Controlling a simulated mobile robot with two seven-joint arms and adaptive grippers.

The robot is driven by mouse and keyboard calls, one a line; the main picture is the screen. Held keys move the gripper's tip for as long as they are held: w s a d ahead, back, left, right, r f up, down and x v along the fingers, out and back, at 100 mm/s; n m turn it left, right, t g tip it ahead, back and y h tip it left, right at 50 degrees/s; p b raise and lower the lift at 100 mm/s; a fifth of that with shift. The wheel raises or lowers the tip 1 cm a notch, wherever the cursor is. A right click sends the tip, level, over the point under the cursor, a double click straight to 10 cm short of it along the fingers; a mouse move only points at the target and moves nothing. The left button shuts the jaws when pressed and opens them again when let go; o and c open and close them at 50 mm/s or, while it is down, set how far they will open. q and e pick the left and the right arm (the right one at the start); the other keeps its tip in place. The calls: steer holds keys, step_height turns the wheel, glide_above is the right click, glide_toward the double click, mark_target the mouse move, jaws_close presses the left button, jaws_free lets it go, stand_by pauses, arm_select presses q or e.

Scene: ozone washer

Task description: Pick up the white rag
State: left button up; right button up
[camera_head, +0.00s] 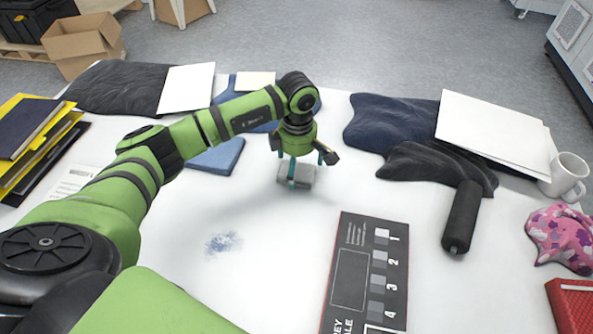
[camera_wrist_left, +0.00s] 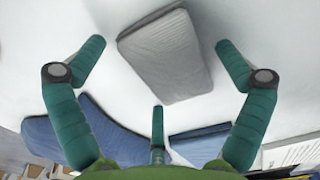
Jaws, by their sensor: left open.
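The white rag (camera_head: 307,174) looks like a small folded, light grey-white pad on the white tabletop near the middle of the head view. In the left wrist view the rag (camera_wrist_left: 168,55) lies slightly tilted between the fingertips. My left gripper (camera_head: 302,160) points down over the rag, with its teal fingers partly covering it. The fingers are spread open in the left wrist view (camera_wrist_left: 160,50), and no finger is seen closed on the rag. The gap between fingertips and rag is hard to judge. My right gripper is not in view.
Blue folded cloths (camera_head: 217,157) lie just behind the gripper. A grey scale card (camera_head: 350,280) lies in front. A black roller (camera_head: 462,218), dark cloths (camera_head: 385,120), a white mug (camera_head: 564,176) and a pink patterned cloth (camera_head: 560,238) are at the right. The tabletop around the rag is clear.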

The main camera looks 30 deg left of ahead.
mark_target(300, 167)
arm_select(q)
steer(key=shift+c, duration=0.4)
steer(key=c, duration=1)
steer(key=shift+o, duration=0.2)
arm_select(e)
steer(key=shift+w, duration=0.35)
arm_select(q)
steer(key=shift+r, duration=0.15)
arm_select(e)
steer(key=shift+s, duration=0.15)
arm_select(q)
steer(key=shift+w+r, duration=0.1)
steer(key=shift+r, duration=0.15)
steer(key=r, duration=0.2)
steer(key=r+b, duration=0.1)
steer(key=shift+d+r, duration=0.3)
steer(key=shift+r, duration=0.05)
steer(key=s+d+r+b, duration=0.1)
steer(key=s+d+r, duration=0.4)
steer(key=d, duration=0.4)
steer(key=shift+s+d+r, duration=0.2)
steer(key=shift+d+r, duration=0.2)
steer(key=shift+r, duration=0.4)
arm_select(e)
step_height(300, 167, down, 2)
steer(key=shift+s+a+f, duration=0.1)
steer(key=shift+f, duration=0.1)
